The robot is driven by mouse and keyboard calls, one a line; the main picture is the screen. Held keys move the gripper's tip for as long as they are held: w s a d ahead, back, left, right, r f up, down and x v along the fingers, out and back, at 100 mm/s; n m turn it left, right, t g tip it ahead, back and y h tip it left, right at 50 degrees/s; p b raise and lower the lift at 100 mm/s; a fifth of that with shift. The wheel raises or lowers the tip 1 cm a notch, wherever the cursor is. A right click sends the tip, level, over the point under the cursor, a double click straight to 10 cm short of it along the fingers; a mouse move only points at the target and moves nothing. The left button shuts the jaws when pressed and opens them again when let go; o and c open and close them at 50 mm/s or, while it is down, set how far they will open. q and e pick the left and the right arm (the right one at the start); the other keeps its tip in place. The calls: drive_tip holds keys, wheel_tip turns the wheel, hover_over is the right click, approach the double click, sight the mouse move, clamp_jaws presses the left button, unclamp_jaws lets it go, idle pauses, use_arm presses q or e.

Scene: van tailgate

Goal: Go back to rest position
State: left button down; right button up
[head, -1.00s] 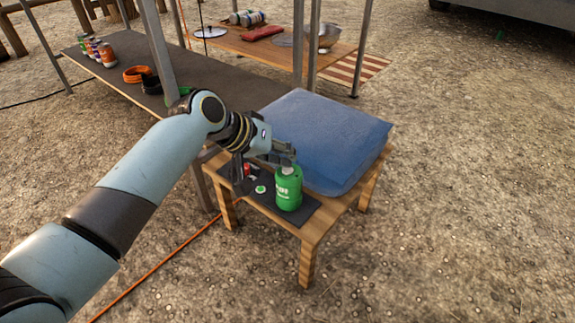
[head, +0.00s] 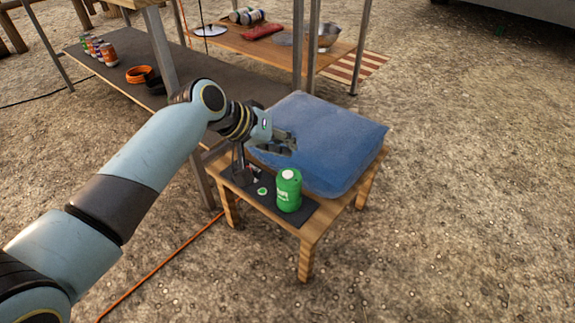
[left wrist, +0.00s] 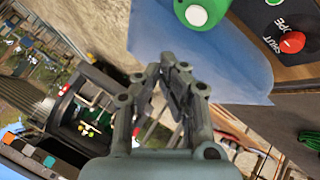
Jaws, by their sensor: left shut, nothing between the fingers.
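My left gripper (head: 284,146) is shut and empty. It is above the near left part of the blue cushion-like block (head: 330,140) on the small wooden table, behind the green canister. In the left wrist view its fingertips (left wrist: 170,68) are together with nothing between them. The green canister (head: 289,190) stands upright on the dark mat (head: 312,208), apart from the gripper. In the left wrist view the canister (left wrist: 203,12) is at the top edge. My right gripper does not show.
The small wooden table (head: 308,245) stands on gravel. A red round knob (left wrist: 292,42) shows near the canister. The long dark bench (head: 110,75) holds several cans and an orange ring (head: 139,74). Metal posts (head: 305,45) rise behind the table. Open gravel lies to the right.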

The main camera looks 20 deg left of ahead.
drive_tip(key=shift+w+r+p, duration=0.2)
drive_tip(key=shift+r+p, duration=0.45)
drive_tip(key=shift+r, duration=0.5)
